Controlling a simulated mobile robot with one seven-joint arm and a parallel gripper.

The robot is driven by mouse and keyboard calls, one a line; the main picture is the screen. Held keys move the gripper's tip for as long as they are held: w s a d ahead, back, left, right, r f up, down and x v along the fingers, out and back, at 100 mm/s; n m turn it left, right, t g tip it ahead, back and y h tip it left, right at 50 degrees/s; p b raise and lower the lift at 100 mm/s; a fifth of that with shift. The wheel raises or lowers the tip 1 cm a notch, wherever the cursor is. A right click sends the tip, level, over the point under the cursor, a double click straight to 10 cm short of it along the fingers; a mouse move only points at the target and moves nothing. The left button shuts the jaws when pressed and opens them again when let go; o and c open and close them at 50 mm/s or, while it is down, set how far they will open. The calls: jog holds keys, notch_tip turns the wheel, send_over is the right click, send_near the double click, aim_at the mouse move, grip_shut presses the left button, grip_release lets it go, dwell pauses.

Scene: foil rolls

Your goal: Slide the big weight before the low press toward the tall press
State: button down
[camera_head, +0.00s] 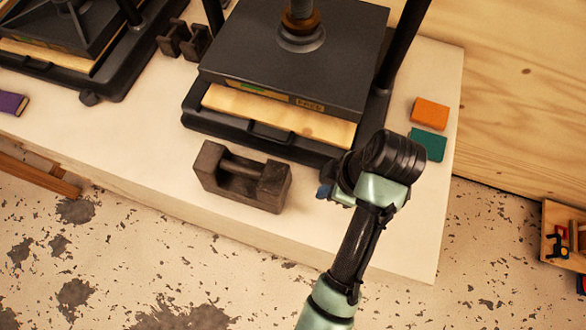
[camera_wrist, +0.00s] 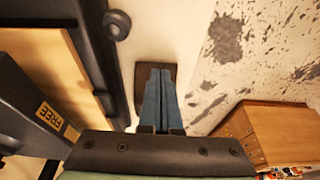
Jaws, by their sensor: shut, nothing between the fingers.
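The big weight (camera_head: 243,180) is a dark brown metal block with a recessed bar handle. It lies on the pale bench top in front of the middle press (camera_head: 290,55). Another press (camera_head: 75,45) stands at the upper left, partly out of frame; its height is hard to judge. My gripper (camera_head: 325,192) is to the right of the weight, with a small gap between them in the head view. In the wrist view my blue fingers (camera_wrist: 156,100) are together and empty, pointing at the end of the weight (camera_wrist: 141,85), which they partly hide.
Two small dark weights (camera_head: 184,40) stand between the presses. An orange block (camera_head: 430,113) and a green block (camera_head: 430,145) lie at the bench's right. A purple block (camera_head: 12,103) lies at far left. The bench's front edge is close below the weight; bench left of it is clear.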

send_near(286, 196)
jog(key=d+f, duration=0.1)
jog(key=s+d+f, duration=0.1)
jog(key=f, duration=0.1)
jog(key=shift+s+d+f+p, duration=0.15)
jog(key=shift+d+f+p, duration=0.15)
jog(key=shift+f+p, duration=0.1)
jog(key=shift+w+a+p, duration=0.25)
jog(key=shift+a+p, duration=0.1)
jog(key=shift+a, duration=0.2)
jog(key=shift+w+a+p, duration=0.25)
jog(key=shift+a+p, duration=0.05)
jog(key=shift+a, duration=0.3)
jog(key=shift+w+a, duration=0.3)
jog(key=shift+a, duration=0.45)
